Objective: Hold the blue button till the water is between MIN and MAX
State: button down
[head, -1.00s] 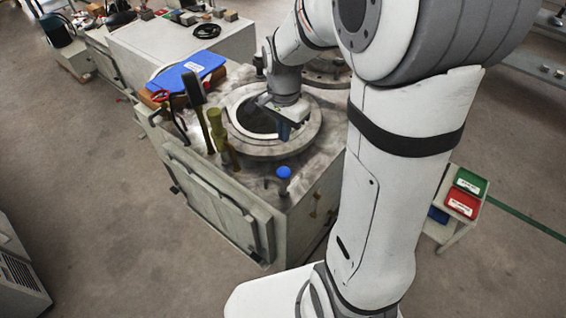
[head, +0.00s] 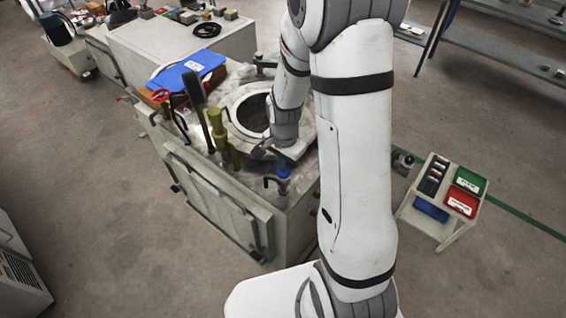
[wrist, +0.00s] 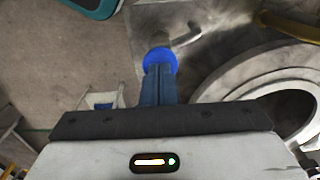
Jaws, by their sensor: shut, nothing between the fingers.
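The blue button (head: 284,174) shows at the front corner of the grey machine top, just under my gripper (head: 280,158). In the wrist view the blue button (wrist: 160,57) sits right at the tips of my gripper (wrist: 158,70), whose fingers are together with nothing between them. I cannot tell whether the tips touch the button or hover just over it. The round tank opening (head: 252,112) lies behind my gripper, partly hidden by my arm. Its ring also shows at the right in the wrist view (wrist: 250,85). The water level and the MIN and MAX marks cannot be made out.
A small curved tap (head: 272,182) stands beside the button. Upright tool handles (head: 218,125) rise left of the tank. A blue clipboard (head: 187,70) lies farther back. A small cart (head: 415,218) with coloured bins stands on the floor at right.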

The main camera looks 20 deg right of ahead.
jog(key=shift+f+b, duration=0.9)
jog(key=shift+b, duration=0.05)
jog(key=shift+s, duration=0.15)
jog(key=shift+s+f, duration=0.15)
jog(key=shift+f, duration=0.05)
dwell(2.8)
jog(key=shift+r+p, duration=0.35)
jog(key=shift+r, duration=0.15)
notch_tip(320, 180, up, 14)
jog(key=p, duration=0.1)
jog(key=shift+w+f+p, duration=0.15)
jog(key=shift+w+p, duration=0.15)
jog(key=shift+p, duration=0.05)
